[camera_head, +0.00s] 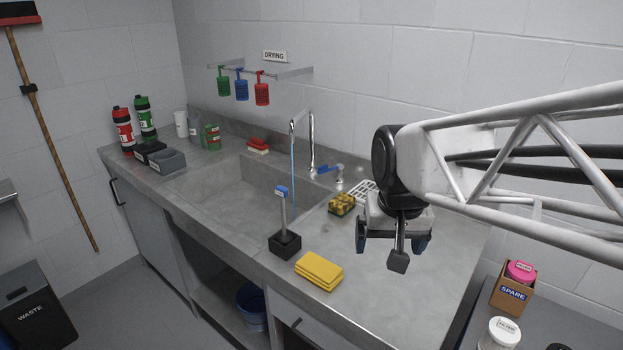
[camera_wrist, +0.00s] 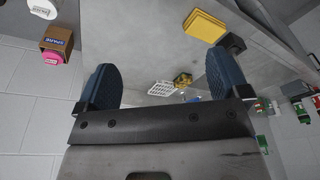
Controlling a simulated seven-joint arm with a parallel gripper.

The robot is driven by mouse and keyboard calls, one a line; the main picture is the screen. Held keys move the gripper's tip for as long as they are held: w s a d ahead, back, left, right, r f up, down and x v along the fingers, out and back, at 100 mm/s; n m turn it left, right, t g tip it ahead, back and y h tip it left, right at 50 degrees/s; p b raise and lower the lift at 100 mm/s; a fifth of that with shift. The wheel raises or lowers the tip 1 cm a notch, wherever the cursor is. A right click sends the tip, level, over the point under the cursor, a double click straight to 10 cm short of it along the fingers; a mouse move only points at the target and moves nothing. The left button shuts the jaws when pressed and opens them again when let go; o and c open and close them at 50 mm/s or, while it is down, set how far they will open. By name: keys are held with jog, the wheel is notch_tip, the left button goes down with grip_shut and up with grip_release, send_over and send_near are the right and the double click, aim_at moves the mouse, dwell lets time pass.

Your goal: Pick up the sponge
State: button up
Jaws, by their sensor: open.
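A yellow sponge with dark patches (camera_head: 341,204) lies on the counter right of the sink basin, beside a white rack (camera_head: 363,191). In the wrist view the sponge (camera_wrist: 183,80) shows small between my fingers, next to the rack (camera_wrist: 160,88). A red block with a pale lower part (camera_head: 257,146), perhaps another sponge, sits on the sink's back edge. My gripper (camera_head: 391,244) is open and empty, above the right part of the counter, to the right of the sponge and apart from it. Its two blue fingers also show in the wrist view (camera_wrist: 162,66).
A folded yellow cloth (camera_head: 319,271) and a black-based stand with a blue top (camera_head: 285,232) are near the counter's front edge. The faucet (camera_head: 311,145) rises behind the sponge. Bottles (camera_head: 123,130) stand far left. The right counter is mostly clear.

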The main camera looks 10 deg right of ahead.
jog(key=w+m, duration=0.2)
jog(key=w, duration=1.1)
jog(key=m+g, duration=0.2)
jog(key=m, duration=0.3)
send_over(341, 200)
jog(key=f, duration=1.1)
jog(key=s+f, duration=0.1)
jog(key=f, duration=0.5)
jog(key=shift+a, duration=0.1)
jog(key=shift+w+f, duration=0.25)
jog(key=shift+w, duration=0.05)
jog(key=shift+f, duration=0.1)
jog(key=shift+f, duration=1.25)
jog(key=shift+w+f, duration=0.1)
jog(key=shift+f, duration=2.5)
